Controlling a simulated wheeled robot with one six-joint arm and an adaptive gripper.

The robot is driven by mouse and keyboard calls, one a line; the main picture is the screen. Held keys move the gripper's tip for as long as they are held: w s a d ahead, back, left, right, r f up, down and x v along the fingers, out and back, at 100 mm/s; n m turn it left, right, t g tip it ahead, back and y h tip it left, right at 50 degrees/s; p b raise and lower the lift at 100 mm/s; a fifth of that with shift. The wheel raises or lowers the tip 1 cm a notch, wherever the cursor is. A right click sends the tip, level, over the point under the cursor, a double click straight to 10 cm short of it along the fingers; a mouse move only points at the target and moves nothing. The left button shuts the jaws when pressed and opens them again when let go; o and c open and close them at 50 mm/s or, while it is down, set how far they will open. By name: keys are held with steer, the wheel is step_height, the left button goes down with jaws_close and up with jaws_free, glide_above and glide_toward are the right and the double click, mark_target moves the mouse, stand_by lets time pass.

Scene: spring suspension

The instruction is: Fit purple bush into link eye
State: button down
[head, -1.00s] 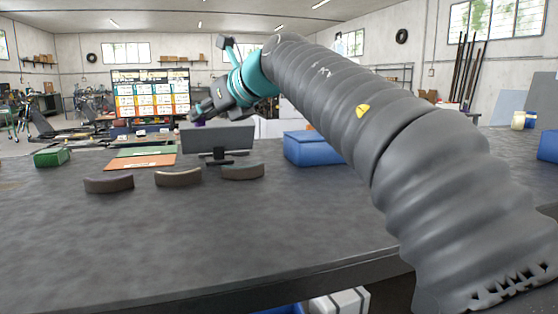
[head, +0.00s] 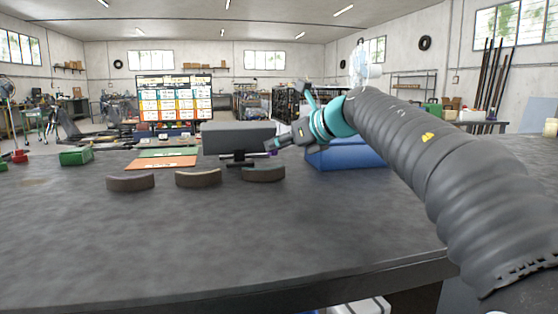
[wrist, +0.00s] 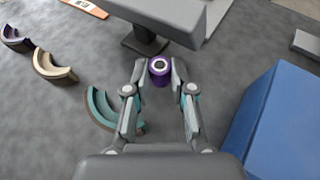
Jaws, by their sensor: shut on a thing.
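My gripper (wrist: 159,80) is shut on the purple bush (wrist: 159,72), a short cylinder with a dark hole in its top face. The bush sits between the fingertips, and a bit of its purple also shows in the head view (head: 273,153). In the head view my gripper (head: 271,147) is at the right end of a dark grey block on a stand (head: 238,138). In the wrist view the block (wrist: 172,14) is just beyond the bush, with a gap between them. I cannot make out a link eye for certain.
Three curved half-shells (head: 198,178) lie in front of the block. The wrist view shows a teal-lined one (wrist: 100,108) left of my gripper. A blue box (head: 345,153) stands close on the right. An orange sheet (head: 162,162) lies at left. The bench front is clear.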

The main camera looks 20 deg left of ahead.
steer(key=shift+f+b, duration=0.45)
steer(key=shift+f, duration=1.25)
steer(key=shift+f, duration=0.15)
steer(key=c, duration=1)
jaws_free()
